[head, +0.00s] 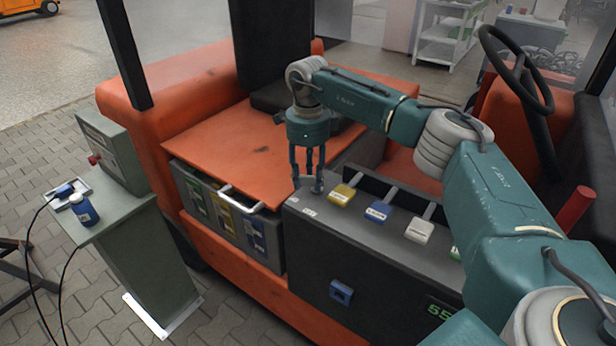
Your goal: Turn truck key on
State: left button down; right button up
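The orange truck (210,140) stands in front of me, with a dark grey control box (375,265) on its near side. My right gripper (307,180) points down over the left end of the box's top. Its fingers are parted, with a visible gap between them. A small dark upright piece (318,187), possibly the truck key, stands at the right fingertip. I cannot tell whether the finger touches it or which way it is turned. My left gripper is not in view.
Yellow (342,194), blue (378,212) and white (419,230) levers line the box top. A steering wheel (515,68) rises at the upper right. A grey pedestal (150,255) with a blue bottle (84,210) and cables stands at the left.

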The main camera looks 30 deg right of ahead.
aim_at(308, 177)
notch_tip(308, 177, up, 12)
dwell(0.4)
dwell(0.4)
